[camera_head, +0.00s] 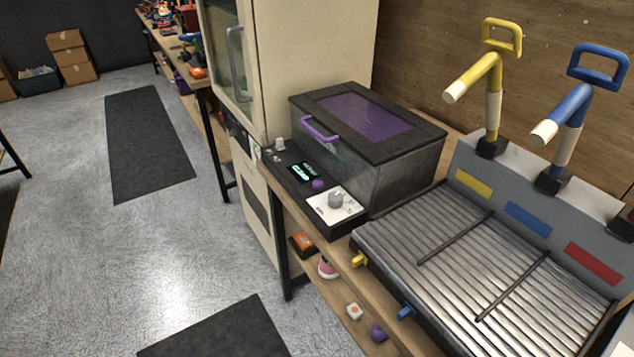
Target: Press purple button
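The purple button (318,185) is a small round knob on the black control panel (297,187) at the front of a dark box-shaped machine (385,172). It sits between a lit display (302,171) and a white plate with a grey dial (336,200). The machine's lid (405,140) is closed, with a purple window (352,116) and a purple handle (319,130). Neither of my grippers is in view.
A tall cream cabinet (285,50) stands behind the machine. Shelves below hold small items, including a purple one (378,333). The floor at left is open, with dark mats (147,140).

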